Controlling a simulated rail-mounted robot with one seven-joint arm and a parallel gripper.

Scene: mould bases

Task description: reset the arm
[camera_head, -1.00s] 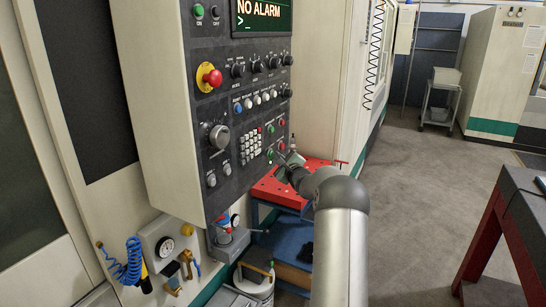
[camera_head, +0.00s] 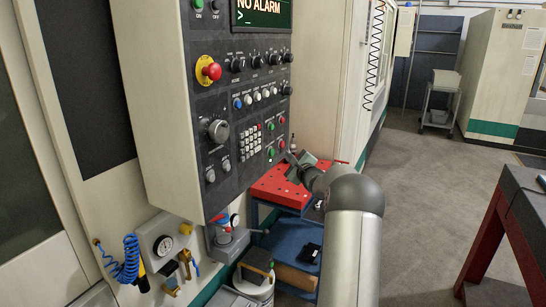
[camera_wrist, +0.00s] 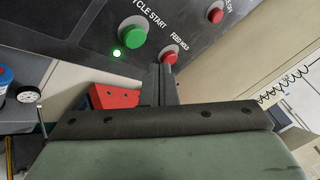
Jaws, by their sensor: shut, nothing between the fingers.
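My gripper (camera_head: 291,163) is in front of the lower right part of the machine control panel in the head view, above a red-topped cart. In the wrist view its fingers (camera_wrist: 159,70) are shut together with nothing between them. They point toward the panel, just below the green cycle start button (camera_wrist: 132,32) and the red feed hold button (camera_wrist: 170,54). A small green lamp (camera_wrist: 117,54) is lit beside the green button. I cannot tell the exact gap between fingertips and panel, but they look apart in the head view.
The control panel (camera_head: 221,105) stands close on the left, with a red emergency stop (camera_head: 209,70). The red-topped cart (camera_head: 277,189) is below my gripper. A dark table (camera_head: 525,207) with red legs is at the right. Open grey floor (camera_head: 430,190) lies between.

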